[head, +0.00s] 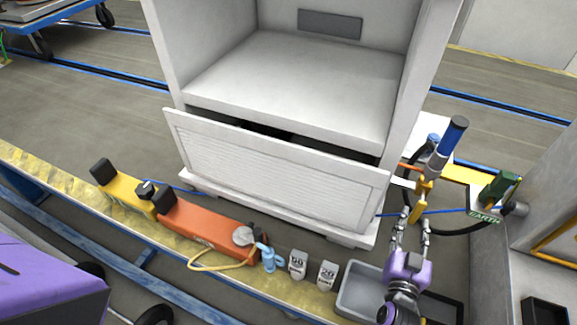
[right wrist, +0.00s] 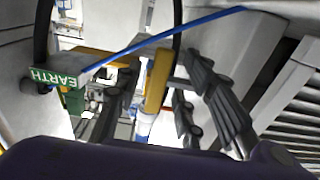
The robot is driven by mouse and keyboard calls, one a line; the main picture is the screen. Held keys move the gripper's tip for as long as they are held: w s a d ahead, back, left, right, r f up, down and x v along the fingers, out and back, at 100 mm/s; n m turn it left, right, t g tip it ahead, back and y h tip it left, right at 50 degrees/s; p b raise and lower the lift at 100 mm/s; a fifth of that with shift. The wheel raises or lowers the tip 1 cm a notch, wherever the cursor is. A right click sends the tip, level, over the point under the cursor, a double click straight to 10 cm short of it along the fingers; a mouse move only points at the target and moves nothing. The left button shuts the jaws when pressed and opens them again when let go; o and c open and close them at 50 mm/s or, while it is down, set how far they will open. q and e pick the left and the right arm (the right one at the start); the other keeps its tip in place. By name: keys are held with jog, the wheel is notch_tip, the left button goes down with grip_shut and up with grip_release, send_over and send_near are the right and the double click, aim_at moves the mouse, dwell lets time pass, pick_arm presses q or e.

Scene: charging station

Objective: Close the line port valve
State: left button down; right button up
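A valve assembly stands upright at the right of the head view, with a blue cylinder (head: 453,134) on top and a yellow lever-like part (head: 422,197) below. I take this for the line port valve, though no label shows on it. My right gripper (head: 414,219) is just below the yellow part, with its fingers apart. In the right wrist view the yellow part (right wrist: 158,80) lies between the spread fingers (right wrist: 155,108), with gaps on both sides. Whether a finger touches it I cannot tell. My left gripper is not in view.
A green EARTH block (head: 496,190) stands right of the valve, also seen in the wrist view (right wrist: 60,78). A white cabinet (head: 280,185) with a tilted front panel is to the left. A grey tray (head: 357,292), small weights (head: 298,264) and an orange box (head: 205,228) line the front ledge.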

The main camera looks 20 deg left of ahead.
jog(key=shift+w, duration=1.5)
grip_shut()
